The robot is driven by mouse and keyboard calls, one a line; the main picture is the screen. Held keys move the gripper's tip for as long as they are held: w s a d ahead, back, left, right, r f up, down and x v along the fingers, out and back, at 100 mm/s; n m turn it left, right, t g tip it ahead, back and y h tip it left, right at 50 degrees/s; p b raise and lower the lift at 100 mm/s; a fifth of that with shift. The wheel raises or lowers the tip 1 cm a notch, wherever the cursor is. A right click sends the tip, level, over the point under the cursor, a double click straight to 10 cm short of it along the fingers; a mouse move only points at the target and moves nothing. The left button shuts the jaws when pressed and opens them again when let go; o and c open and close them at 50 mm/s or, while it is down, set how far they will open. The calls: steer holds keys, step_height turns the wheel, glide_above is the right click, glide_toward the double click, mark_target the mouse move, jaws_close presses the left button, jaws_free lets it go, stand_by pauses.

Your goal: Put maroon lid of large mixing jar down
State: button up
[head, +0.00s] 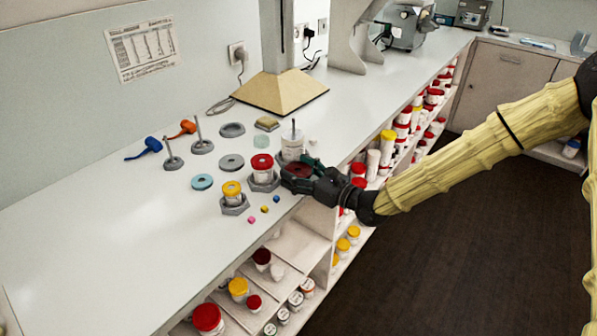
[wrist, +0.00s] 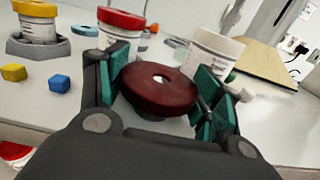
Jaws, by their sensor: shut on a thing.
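The maroon lid (wrist: 158,88) is a round disc with a small hole at its centre. My gripper (wrist: 168,92) is shut on it, with a green-padded finger at each side. The lid is level and close to the counter, and I cannot tell whether it touches the surface. In the head view the maroon lid (head: 298,170) shows in my gripper (head: 302,172) near the counter's front edge. The large mixing jar (head: 292,144) appears to be the white jar without a lid just behind my gripper, with a rod upright in it; it also shows in the wrist view (wrist: 212,55).
A red-lidded jar (head: 262,171) and a yellow-lidded jar (head: 233,193) stand in grey holders left of my gripper. Grey discs lie behind. The counter's left (head: 90,240) is clear.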

steer(key=shift+f, duration=0.55)
steer(key=o, duration=1)
steer(key=shift+f, duration=0.15)
steer(key=shift+s, duration=0.1)
steer(key=shift+r, duration=0.5)
steer(key=v, duration=0.4)
steer(key=b+v, duration=0.1)
steer(key=v, duration=0.7)
steer(key=shift+r, duration=0.3)
